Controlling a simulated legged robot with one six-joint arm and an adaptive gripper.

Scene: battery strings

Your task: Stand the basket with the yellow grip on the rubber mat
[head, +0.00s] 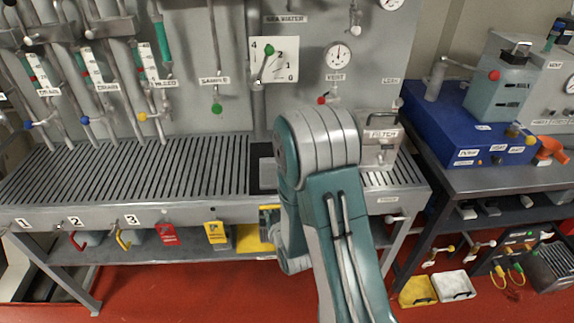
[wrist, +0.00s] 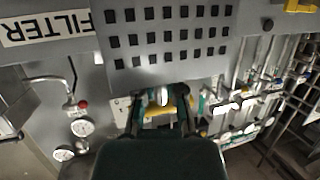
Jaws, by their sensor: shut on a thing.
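My gripper (wrist: 162,108) is shut on a yellow grip (wrist: 160,131), seen between the fingers in the wrist view. A grey panel with rows of square holes (wrist: 165,50), which looks like the basket's wall, shows just above the fingers there. In the head view my arm hides the gripper and most or all of the basket. A dark rectangle on the bench (head: 262,183), perhaps the rubber mat, shows just left of my arm; its right part is hidden. I cannot tell whether the basket touches it.
The slatted bench (head: 110,185) is clear on the left. A metal housing labelled FILTER (head: 380,145) stands on the bench right of my arm. Behind are a wall panel with gauges (head: 338,55), valves and pipes. A blue unit (head: 460,125) stands on the right table.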

